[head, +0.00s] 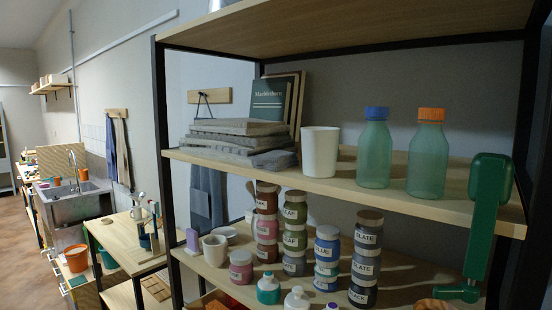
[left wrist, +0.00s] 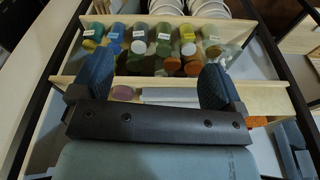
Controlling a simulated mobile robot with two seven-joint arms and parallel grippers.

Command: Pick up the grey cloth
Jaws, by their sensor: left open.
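In the head view, a crumpled grey cloth (head: 274,160) lies on the upper wooden shelf, at the front right of a stack of flat grey pieces (head: 228,139). Part of it seems tucked against the stack, and its far side is hidden. My left gripper (left wrist: 156,84) shows only in the left wrist view. Its two dark blue fingers are wide apart with nothing held between them. It faces a wooden rack of jars, and I cannot make out the cloth in that view. My right gripper is in neither view.
A white cup (head: 320,152) stands right of the cloth, then a blue-capped bottle (head: 374,155) and an orange-capped bottle (head: 426,160). A dark book (head: 268,100) leans behind. A black shelf post (head: 165,150) stands at left. Labelled jars (head: 295,225) crowd the lower shelf.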

